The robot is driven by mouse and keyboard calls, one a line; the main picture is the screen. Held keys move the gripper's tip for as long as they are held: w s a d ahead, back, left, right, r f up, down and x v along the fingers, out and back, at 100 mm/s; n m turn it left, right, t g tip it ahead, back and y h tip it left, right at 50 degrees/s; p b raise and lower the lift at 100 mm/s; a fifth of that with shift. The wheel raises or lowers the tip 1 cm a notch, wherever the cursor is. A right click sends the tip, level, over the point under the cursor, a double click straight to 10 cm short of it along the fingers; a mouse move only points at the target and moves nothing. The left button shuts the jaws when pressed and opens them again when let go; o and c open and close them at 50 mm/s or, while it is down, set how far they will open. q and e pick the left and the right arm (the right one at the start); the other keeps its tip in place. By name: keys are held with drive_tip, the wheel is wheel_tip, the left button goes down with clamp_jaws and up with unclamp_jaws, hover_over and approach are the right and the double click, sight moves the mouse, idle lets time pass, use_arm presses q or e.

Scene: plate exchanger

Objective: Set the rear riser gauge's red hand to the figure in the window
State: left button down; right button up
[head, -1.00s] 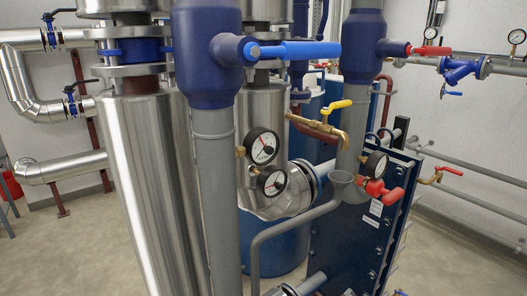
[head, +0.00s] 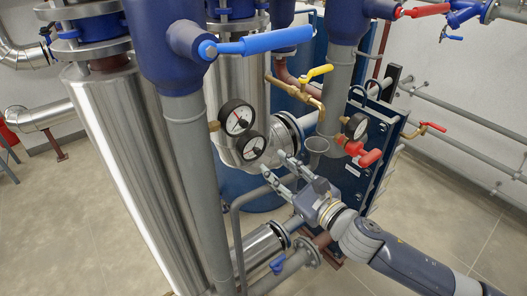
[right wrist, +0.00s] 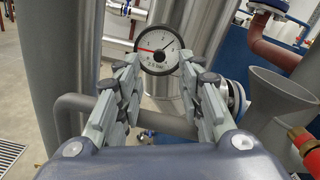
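Two round white-faced gauges with black rims hang beside the left grey riser in the head view: an upper one (head: 237,117) with a red hand pointing up-left, and a lower one (head: 251,146). A third gauge (head: 356,126) is by the right riser (head: 334,85). My right gripper (head: 274,168) is open and empty, its fingers pointing toward the gauge pair from the lower right. In the right wrist view a gauge (right wrist: 158,48) shows just beyond the spread fingertips, its red hand pointing left and a dark hand up-right. My left gripper is out of view.
A grey funnel (head: 317,146) stands right of the gripper; it is close on the right in the wrist view. A red valve handle (head: 363,153), a yellow handle (head: 320,71) and a blue handle (head: 265,41) stick out nearby. A grey bent pipe (head: 236,225) runs below.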

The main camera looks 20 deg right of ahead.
sight(259, 153)
drive_tip(key=p+x, duration=0.1)
drive_tip(key=x, duration=0.5)
clamp_jaws()
